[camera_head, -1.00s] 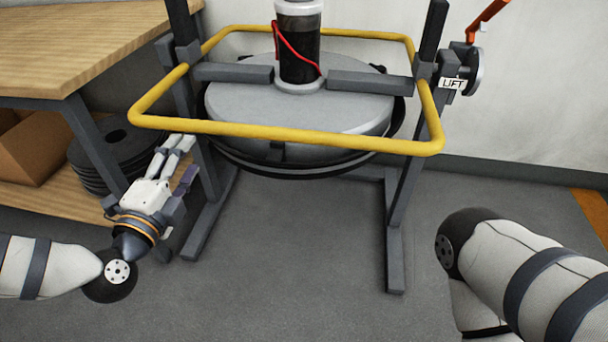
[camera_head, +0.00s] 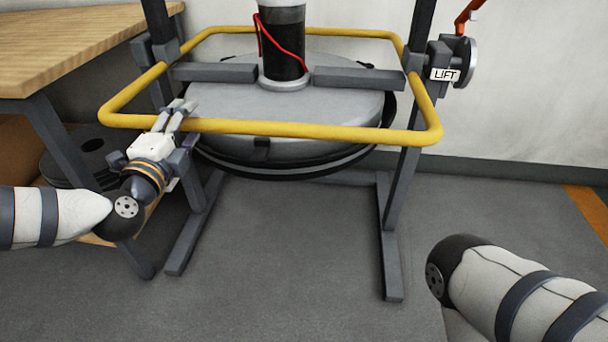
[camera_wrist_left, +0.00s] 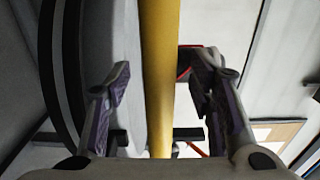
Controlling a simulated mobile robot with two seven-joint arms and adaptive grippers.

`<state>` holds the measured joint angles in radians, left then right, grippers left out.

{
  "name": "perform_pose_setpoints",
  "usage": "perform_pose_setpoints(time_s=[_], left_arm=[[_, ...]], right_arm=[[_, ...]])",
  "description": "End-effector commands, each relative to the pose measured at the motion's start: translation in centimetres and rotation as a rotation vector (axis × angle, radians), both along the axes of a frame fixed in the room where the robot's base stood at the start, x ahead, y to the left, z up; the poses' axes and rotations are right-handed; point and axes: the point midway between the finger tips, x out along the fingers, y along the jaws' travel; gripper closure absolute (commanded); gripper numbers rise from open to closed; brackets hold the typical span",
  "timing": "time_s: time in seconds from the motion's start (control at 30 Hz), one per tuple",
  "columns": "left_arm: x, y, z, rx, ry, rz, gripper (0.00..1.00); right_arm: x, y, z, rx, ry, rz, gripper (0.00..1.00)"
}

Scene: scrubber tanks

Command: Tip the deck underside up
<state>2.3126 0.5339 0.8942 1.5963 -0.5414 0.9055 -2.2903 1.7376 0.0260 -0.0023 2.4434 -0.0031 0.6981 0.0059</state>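The deck (camera_head: 285,115) is a broad grey round drum with a dark motor cylinder (camera_head: 284,50) on top. It hangs level in a grey stand, motor side up. A yellow tube frame (camera_head: 270,129) runs around it. My left gripper (camera_head: 182,106) is at the front left of the yellow frame. In the left wrist view my left gripper (camera_wrist_left: 160,88) is open, with the yellow bar (camera_wrist_left: 159,40) between its fingers and gaps on both sides. The deck's underside is hidden. My right gripper is out of view; only my right arm shows.
A lift crank (camera_head: 458,62) labelled LIFT is on the right post. A wooden bench (camera_head: 75,45) stands at the left, with dark discs (camera_head: 75,162) on its lower shelf, near my left arm. The stand's feet (camera_head: 391,265) reach forward. Floor in front is clear.

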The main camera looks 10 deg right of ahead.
Motion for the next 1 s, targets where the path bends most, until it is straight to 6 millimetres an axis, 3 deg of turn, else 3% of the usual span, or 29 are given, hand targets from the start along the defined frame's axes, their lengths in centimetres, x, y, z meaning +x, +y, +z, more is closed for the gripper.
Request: perform_pose_setpoints(time_s=[0.03, 0.2, 0.37, 0.8, 1.0], left_arm=[[0.0, 0.0, 0.0, 0.0, 0.0, 0.0, 0.66], [0.0, 0.0, 0.0, 0.0, 0.0, 0.0, 1.0], [0.1, 0.0, -0.5, 0.001, 0.002, 0.0, 1.0], [1.2, -0.4, -7.0, 0.003, 0.007, 0.0, 1.0], [1.3, -0.5, -7.6, 0.002, 0.007, -0.001, 1.0]], right_arm=[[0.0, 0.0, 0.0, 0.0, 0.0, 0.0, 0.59], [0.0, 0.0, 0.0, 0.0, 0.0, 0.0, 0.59], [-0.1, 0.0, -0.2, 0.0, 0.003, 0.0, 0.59], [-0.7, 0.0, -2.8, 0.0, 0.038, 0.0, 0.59], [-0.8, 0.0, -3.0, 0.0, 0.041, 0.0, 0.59]])
